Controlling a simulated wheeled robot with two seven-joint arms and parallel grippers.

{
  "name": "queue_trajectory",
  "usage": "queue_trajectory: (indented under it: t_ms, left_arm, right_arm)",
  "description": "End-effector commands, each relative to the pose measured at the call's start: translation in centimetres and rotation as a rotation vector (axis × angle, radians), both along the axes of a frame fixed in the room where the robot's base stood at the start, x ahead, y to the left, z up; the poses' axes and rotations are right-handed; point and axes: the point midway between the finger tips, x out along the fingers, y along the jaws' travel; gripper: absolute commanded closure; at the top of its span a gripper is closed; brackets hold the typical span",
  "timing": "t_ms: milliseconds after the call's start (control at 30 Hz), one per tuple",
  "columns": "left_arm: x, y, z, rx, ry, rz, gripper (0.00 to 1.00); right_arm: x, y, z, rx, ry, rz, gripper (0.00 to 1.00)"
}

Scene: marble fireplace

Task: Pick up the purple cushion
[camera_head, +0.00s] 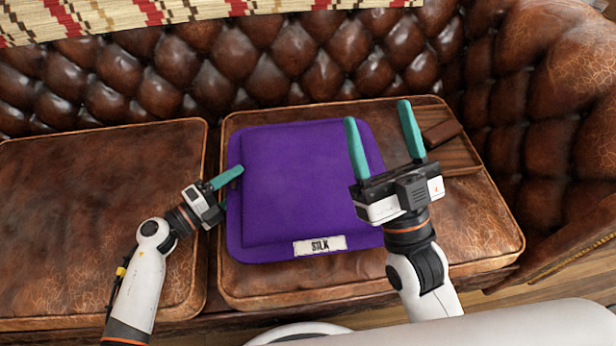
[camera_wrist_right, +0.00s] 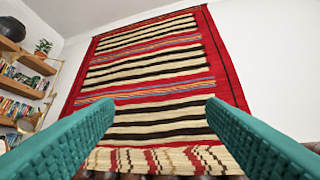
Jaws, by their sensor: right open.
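The purple cushion (camera_head: 295,185) lies flat on the right-hand seat of a brown leather sofa. It has a white "SILK" label (camera_head: 320,245) near its front edge. My left gripper (camera_head: 236,176) is at the cushion's left edge, with a teal finger reaching over or against it. Its other finger is mostly hidden, so I cannot tell its opening or whether it touches. My right gripper (camera_head: 378,112) is open, with teal fingers apart, and overlaps the cushion's right edge in the head view. In the right wrist view its fingers (camera_wrist_right: 160,102) have nothing between them nearby.
A brown wooden object (camera_head: 455,158) lies on the seat right of the cushion. The left sofa seat (camera_head: 70,220) is bare. The tufted backrest (camera_head: 290,70) rises behind, and a padded armrest (camera_head: 550,130) bounds the right. A striped rug (camera_wrist_right: 160,75) hangs on the wall.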

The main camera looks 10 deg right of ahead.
Motion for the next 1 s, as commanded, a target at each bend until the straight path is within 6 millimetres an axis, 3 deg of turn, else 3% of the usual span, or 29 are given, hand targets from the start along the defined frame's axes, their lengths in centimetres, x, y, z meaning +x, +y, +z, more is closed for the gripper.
queue_trajectory:
  t_ms: [33, 200, 667, 700, 733, 800, 867, 1000]
  left_arm:
    - [0.0, 0.0, 0.0, 0.001, 0.001, 0.0, 0.51]
    - [0.0, 0.0, 0.2, -0.004, -0.001, 0.0, 0.74]
    - [0.0, 0.0, 0.7, -0.002, -0.001, 0.0, 0.74]
    - [0.0, 0.0, 0.9, -0.001, -0.002, 0.0, 0.8]
    - [0.0, 0.0, 1.1, -0.001, -0.002, 0.0, 0.8]
    - [0.0, 0.1, 1.5, 0.0, -0.001, 0.0, 0.95]
    - [0.0, 0.1, 2.0, -0.001, -0.002, -0.001, 1.0]
    - [0.0, 0.0, 3.0, -0.002, -0.003, 0.0, 1.0]
  right_arm:
    - [0.0, 0.0, 0.0, 0.0, 0.0, 0.0, 0.35]
    - [0.0, 0.0, 0.0, -0.001, 0.0, -0.001, 0.35]
    - [0.7, 0.1, -0.7, -0.019, 0.069, -0.003, 0.35]
    - [1.0, 0.1, -1.0, -0.027, 0.096, -0.004, 0.35]
    - [1.2, 0.1, -1.2, -0.032, 0.116, -0.006, 0.35]
    - [1.7, 0.1, -1.8, -0.049, 0.169, -0.009, 0.35]
    - [2.1, 0.1, -2.5, -0.064, 0.225, -0.012, 0.35]
    - [3.0, 0.1, -4.4, -0.102, 0.358, -0.019, 0.35]
